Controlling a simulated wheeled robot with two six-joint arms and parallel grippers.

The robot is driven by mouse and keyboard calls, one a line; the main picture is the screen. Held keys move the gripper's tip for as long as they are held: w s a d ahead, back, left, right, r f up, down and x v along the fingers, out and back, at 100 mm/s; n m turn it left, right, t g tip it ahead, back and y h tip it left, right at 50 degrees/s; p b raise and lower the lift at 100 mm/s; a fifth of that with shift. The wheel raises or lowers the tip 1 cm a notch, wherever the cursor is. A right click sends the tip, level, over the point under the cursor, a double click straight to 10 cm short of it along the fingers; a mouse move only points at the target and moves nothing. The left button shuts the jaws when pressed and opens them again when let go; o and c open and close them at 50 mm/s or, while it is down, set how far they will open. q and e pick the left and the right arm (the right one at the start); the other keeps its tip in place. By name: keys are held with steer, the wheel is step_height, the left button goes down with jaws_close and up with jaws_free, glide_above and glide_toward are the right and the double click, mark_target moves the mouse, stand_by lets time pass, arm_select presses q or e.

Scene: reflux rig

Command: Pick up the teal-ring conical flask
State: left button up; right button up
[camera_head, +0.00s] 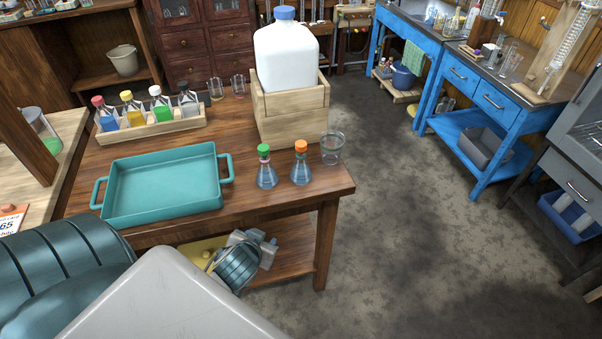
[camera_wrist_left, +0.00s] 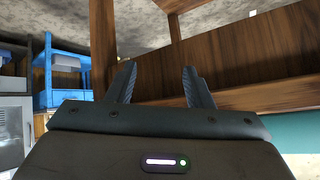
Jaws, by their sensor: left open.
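Two clear conical flasks stand upright at the table's front right: one with a green stopper (camera_head: 266,174) and one with an orange stopper (camera_head: 301,171). I cannot make out which carries a teal ring. Part of my left gripper (camera_head: 262,250) shows in the head view, low in front of the table and below its top. In the left wrist view my left gripper (camera_wrist_left: 160,78) has its fingers apart with nothing between them. Table woodwork is behind them, and no flask shows there. My right gripper is not in view.
The wooden table (camera_head: 222,206) holds a teal tray (camera_head: 163,180), a bottle rack (camera_head: 152,128), a large white jug (camera_head: 286,56) in a wooden crate (camera_head: 292,115) and a glass beaker (camera_head: 332,148) beside the flasks. A table leg (camera_head: 326,245) is near my left gripper. Open floor lies right.

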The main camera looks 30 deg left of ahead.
arm_select(q)
step_height(320, 180, up, 6)
steer(key=w+t, duration=0.1)
steer(key=t, duration=0.1)
steer(key=m+t+h, duration=0.1)
steer(key=t+h, duration=0.2)
steer(key=t, duration=0.4)
glide_toward(299, 155)
steer(key=w+p, duration=0.1)
steer(key=w, duration=0.1)
steer(key=w+p, duration=0.1)
steer(key=w, duration=0.2)
steer(key=shift+w+a+r, duration=0.2)
steer(key=shift+w, duration=0.05)
steer(key=shift+w+p, duration=0.3)
steer(key=shift+p, duration=0.05)
steer(key=shift+w+a+p, duration=0.1)
steer(key=shift+w+p, duration=0.35)
steer(key=shift+w, duration=0.05)
steer(key=w+p, duration=0.2)
steer(key=w, duration=0.1)
steer(key=shift+w+a+f, duration=0.1)
steer(key=shift+w+f, duration=0.3)
steer(key=shift+w, duration=0.25)
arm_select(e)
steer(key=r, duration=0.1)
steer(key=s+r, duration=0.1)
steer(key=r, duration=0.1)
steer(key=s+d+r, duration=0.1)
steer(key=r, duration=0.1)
